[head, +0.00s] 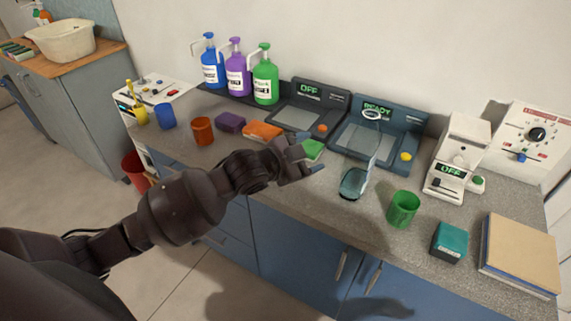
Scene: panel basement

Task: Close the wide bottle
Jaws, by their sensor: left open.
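A clear glass vessel (354,183), which looks like the wide bottle, stands on the grey counter, with a darker teal lower part. Its see-through upper part rises in front of the right-hand console, and a pale ring shows at its top. I cannot make out a separate cap. My left gripper (312,158) is open, left of the vessel and apart from it. A green block (314,149) shows just behind the fingers, partly hidden; I see no grip on it. My right gripper is not in view.
A green cup (403,209), a teal box (449,241) and a cardboard-coloured stack (520,254) stand to the right. Consoles and pump bottles (265,80) line the back. The counter's front edge is close.

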